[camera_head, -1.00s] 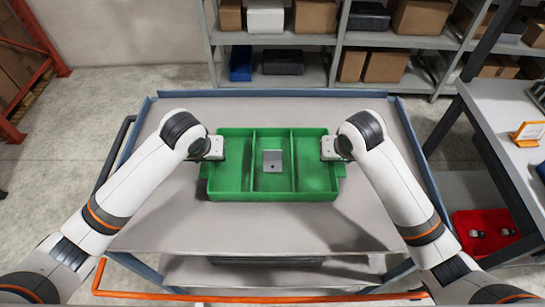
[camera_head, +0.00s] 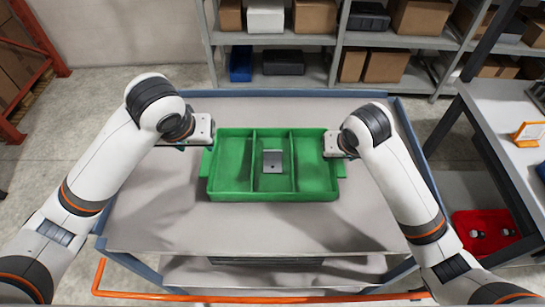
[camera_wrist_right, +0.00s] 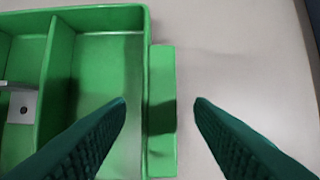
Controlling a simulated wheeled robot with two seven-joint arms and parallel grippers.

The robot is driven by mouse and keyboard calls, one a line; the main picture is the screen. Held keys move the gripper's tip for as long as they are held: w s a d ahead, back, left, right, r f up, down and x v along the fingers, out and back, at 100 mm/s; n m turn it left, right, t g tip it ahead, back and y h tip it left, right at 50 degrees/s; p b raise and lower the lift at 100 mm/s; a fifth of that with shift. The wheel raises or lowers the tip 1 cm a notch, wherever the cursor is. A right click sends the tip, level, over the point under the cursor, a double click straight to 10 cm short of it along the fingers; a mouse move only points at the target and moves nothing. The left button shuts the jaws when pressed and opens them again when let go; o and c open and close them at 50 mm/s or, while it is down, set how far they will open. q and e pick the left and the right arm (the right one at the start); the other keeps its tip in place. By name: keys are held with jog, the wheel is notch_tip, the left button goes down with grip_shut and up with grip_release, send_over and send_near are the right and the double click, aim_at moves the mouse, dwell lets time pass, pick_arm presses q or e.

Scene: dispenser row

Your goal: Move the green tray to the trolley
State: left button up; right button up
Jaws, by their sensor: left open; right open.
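The green tray (camera_head: 231,188) rests flat on the top of the trolley (camera_head: 150,225). It has three compartments, and a small grey metal piece (camera_head: 272,161) lies in the middle one. My left gripper (camera_head: 202,143) is open, above and just left of the tray's left end, apart from it. My right gripper (camera_head: 333,143) is at the tray's right end. In the right wrist view its open fingers (camera_wrist_right: 160,105) lie either side of the tray's right handle ledge (camera_wrist_right: 161,100), with a gap on the outer side.
Shelves (camera_head: 330,40) with boxes stand behind the trolley. A workbench (camera_head: 510,110) is at the right, with a red bin (camera_head: 485,228) low beneath it. An orange rail (camera_head: 250,297) runs along the trolley's near side. The trolley top around the tray is mostly clear.

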jog(key=v, duration=0.7)
jog(key=shift+r, duration=0.25)
jog(key=shift+v, duration=0.75)
jog(key=shift+s, duration=0.15)
